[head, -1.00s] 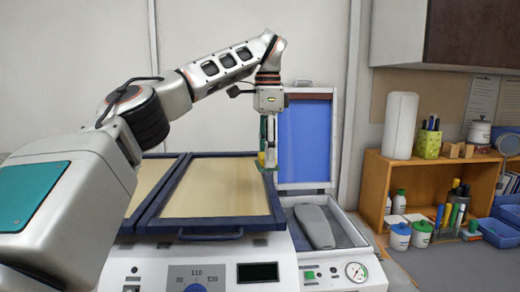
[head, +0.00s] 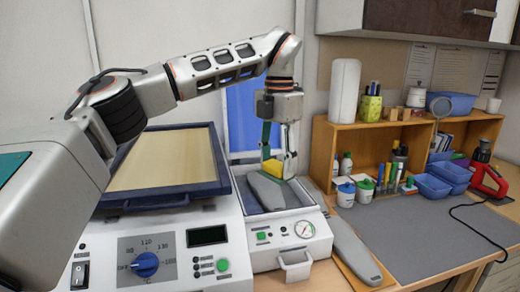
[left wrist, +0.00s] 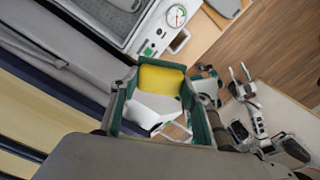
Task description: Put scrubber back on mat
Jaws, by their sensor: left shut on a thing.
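The scrubber (head: 272,168) shows as a yellow block between the fingers of my left gripper (head: 278,162). In the left wrist view the yellow block (left wrist: 162,80) sits between the green-edged fingers, with a white part beside it. My left gripper is shut on it and holds it over the open press with the grey insole. The grey mat (head: 410,230) lies on the table at the right, well apart from the gripper. In the left wrist view an arm end that looks like my right gripper (left wrist: 246,95) shows at the right; its jaw state is unclear.
A grey insole (head: 355,250) lies between press and mat. A wooden shelf (head: 322,150) with bottles, blue bins (head: 432,186) and a red tool (head: 488,175) line the mat's back. The mat's middle is mostly clear, with a black cord at right.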

